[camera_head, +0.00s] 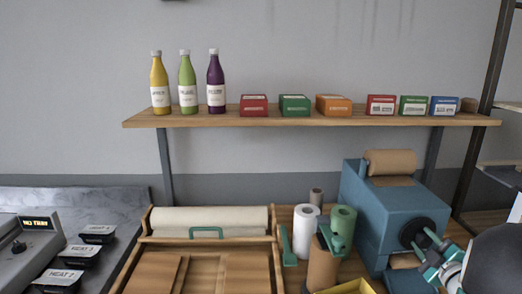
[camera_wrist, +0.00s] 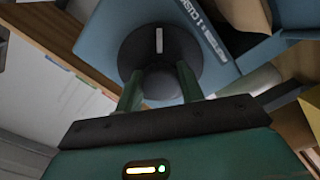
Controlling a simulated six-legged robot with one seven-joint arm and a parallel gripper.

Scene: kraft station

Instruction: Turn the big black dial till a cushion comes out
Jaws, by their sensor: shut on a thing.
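The big black dial (camera_head: 418,233) is on the front face of a blue machine (camera_head: 365,212) at the right in the head view. In the wrist view the dial (camera_wrist: 143,48) is a dark disc with a white mark near its top and a rounded grip at its middle. My gripper (camera_wrist: 160,85) is shut on the dial's grip, one green finger on each side. In the head view my gripper (camera_head: 432,252) covers the lower right of the dial. Brown paper (camera_head: 403,262) shows in an opening below the dial; I cannot tell whether it is a cushion.
A brown paper roll (camera_head: 390,162) sits on top of the machine. A wooden shelf (camera_head: 220,121) with bottles and boxes is above. A wooden tray (camera_head: 138,262) is at centre left.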

